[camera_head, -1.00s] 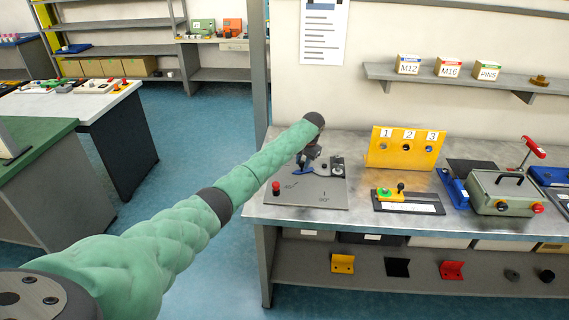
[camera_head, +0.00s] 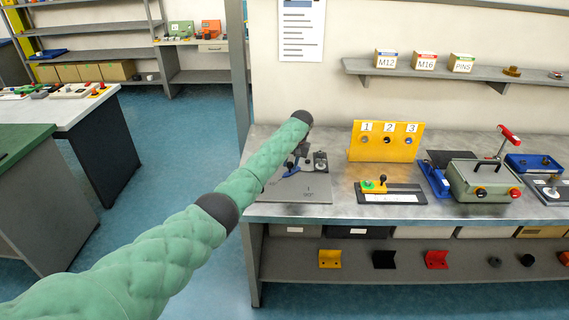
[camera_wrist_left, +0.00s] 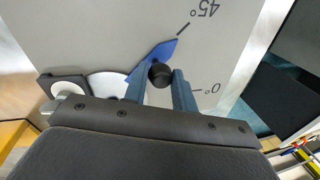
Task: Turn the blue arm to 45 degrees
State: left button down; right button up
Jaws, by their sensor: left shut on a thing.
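The blue arm (camera_wrist_left: 156,55) lies on a grey plate (camera_wrist_left: 95,30), its pointed tip a little short of the 45° tick line in the left wrist view. The 0° mark is off to the right of it. A black knob (camera_wrist_left: 160,75) stands on the blue arm. My left gripper (camera_wrist_left: 160,88) is shut on this knob, one finger on each side. In the head view the blue arm (camera_head: 291,171) shows small below my left gripper (camera_head: 297,160), and my forearm covers the plate's left part. My right gripper is not in view.
The plate sits at the left end of a grey workbench (camera_head: 340,206). To its right are a yellow numbered panel (camera_head: 370,152), a green block with a black knob (camera_head: 374,186) and a grey-green box (camera_head: 478,180). A shelf (camera_head: 440,76) hangs above.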

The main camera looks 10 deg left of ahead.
pick_arm(q)
jog(key=shift+r, duration=0.15)
jog(key=c, duration=1.3)
grip_release()
jog(key=shift+c, duration=0.2)
jog(key=shift+o, duration=1)
jog(key=shift+d, duration=0.1)
jog(key=shift+r+b, duration=0.3)
jog(key=shift+r, duration=0.05)
notch_tip(320, 180, up, 7)
jog(key=d+b, duration=0.1)
jog(key=b, duration=0.1)
jog(key=shift+d, duration=0.25)
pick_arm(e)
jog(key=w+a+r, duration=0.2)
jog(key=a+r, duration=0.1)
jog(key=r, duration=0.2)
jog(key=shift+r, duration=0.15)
pick_arm(q)
jog(key=shift+f, duration=0.1)
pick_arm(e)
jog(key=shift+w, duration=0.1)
